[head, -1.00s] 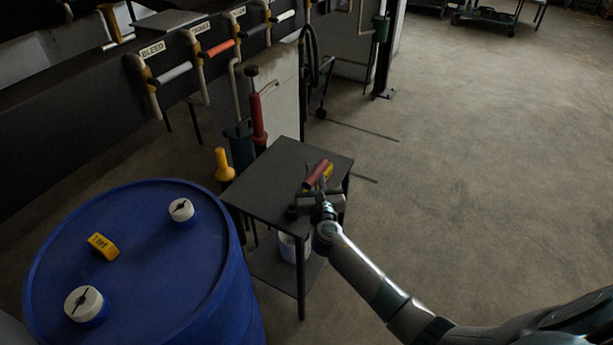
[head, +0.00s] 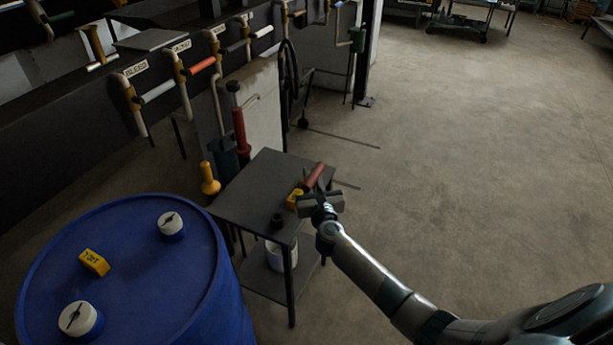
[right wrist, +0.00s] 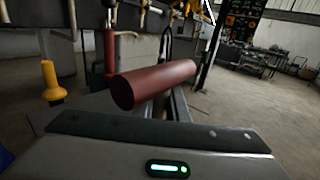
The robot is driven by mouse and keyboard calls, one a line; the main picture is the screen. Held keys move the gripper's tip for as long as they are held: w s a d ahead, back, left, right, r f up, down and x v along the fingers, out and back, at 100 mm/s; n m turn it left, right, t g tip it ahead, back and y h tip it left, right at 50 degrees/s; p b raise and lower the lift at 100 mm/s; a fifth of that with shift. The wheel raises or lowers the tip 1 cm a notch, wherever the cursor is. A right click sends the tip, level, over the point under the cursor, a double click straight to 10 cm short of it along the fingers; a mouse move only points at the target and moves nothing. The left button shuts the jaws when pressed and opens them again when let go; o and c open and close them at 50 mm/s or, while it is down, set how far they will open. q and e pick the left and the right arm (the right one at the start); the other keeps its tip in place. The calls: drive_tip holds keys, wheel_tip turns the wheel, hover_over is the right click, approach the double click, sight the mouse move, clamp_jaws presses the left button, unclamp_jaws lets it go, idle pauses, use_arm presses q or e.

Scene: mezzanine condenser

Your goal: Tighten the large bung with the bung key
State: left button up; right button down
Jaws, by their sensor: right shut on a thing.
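My right gripper (head: 322,190) is shut on the red-handled bung key (head: 314,175) by the right edge of the small dark table (head: 256,182). In the right wrist view the key's red cylindrical handle (right wrist: 153,84) lies across the fingers; the rest of the key is hidden. The blue drum (head: 130,275) stands at lower left. Two white bungs with dark slots are on its lid: a larger-looking near one (head: 80,318) and a smaller-looking far one (head: 171,223). My right gripper is well to the right of both. My left gripper is not in view.
A yellow labelled block (head: 95,262) lies on the drum lid. A yellow item (head: 294,199) and a small black piece (head: 277,219) sit on the table. A white bucket (head: 281,255) stands on its lower shelf. Pipes and valves line the back left. Floor at right is clear.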

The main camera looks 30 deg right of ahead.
drive_tip(key=shift+a, duration=0.1)
drive_tip(key=s+a+r+n+y, duration=0.1)
drive_tip(key=s+a+r, duration=0.3)
drive_tip(key=s, duration=0.6)
drive_tip(key=s+a+r+n+y, duration=0.1)
drive_tip(key=s+a+r, duration=0.3)
drive_tip(key=s, duration=0.5)
drive_tip(key=s+a+r+n+y, duration=0.1)
drive_tip(key=s+a+r, duration=0.3)
drive_tip(key=s, duration=0.6)
drive_tip(key=a+y, duration=0.1)
drive_tip(key=a, duration=0.1)
drive_tip(key=shift+s+a+r+t+y, duration=0.3)
drive_tip(key=shift+a+r, duration=0.1)
